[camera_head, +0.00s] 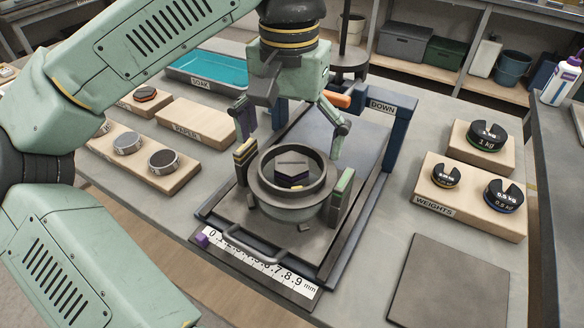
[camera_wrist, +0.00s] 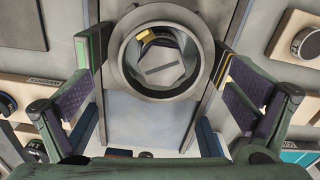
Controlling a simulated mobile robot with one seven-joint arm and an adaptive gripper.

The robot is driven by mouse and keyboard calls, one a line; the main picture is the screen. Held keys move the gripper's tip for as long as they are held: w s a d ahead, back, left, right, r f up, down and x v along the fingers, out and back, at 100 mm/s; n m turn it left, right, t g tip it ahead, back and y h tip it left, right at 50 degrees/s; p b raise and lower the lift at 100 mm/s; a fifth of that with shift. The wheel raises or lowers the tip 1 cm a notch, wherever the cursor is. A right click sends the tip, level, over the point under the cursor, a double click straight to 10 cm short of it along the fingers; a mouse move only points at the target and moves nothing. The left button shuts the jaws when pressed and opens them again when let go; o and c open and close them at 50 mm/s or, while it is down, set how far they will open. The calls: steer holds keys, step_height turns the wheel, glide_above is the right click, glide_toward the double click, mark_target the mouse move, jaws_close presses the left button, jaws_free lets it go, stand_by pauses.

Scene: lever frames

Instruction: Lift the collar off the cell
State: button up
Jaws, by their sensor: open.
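The collar (camera_head: 262,187) is a dark grey round ring near the middle of the head view. In the wrist view the collar (camera_wrist: 126,62) is seen from above.
The tray (camera_head: 222,222) has a front handle and a millimetre scale (camera_head: 262,268). A post marked DOWN (camera_head: 392,125) with an orange lever (camera_head: 337,99) stands behind. Weights (camera_head: 487,137) are at right, wooden blocks (camera_head: 198,120) and a SOAK bath (camera_head: 208,72) at left. A dark plate (camera_head: 450,283) lies front right.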

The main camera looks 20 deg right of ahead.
mark_target(289, 171)
steer(key=shift+s+a+f+p, duration=0.15)
steer(key=shift+f+p, duration=0.45)
steer(key=shift+f, duration=2.1)
steer(key=c, duration=1.4)
steer(key=shift+c, duration=0.2)
steer(key=shift+r, duration=0.15)
